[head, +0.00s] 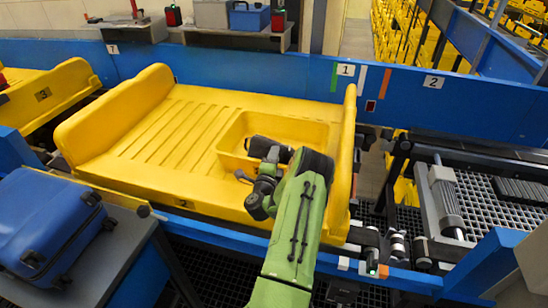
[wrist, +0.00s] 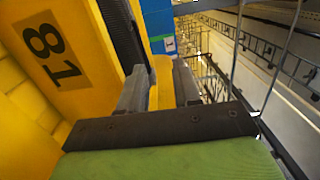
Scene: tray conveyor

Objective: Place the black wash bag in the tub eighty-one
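The yellow tub (head: 232,140) is a rectangular recess-like box at the right end of the large yellow tray. In the wrist view, a yellow wall (wrist: 55,60) with the number 81 fills the left side. A dark object (head: 262,146) shows in the tub beside my wrist, partly hidden by my arm; it may be the black wash bag. In the wrist view, a black surface (wrist: 121,32) lies between the numbered wall and my left finger. My gripper (wrist: 160,85) has its fingers apart, with nothing visibly held between them.
The large yellow tray (head: 160,125) has a raised right end wall beside my arm. A blue suitcase (head: 50,228) lies on a grey stand at the left. A blue rail (head: 250,65) runs behind. Conveyor machinery (head: 440,200) stands at the right.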

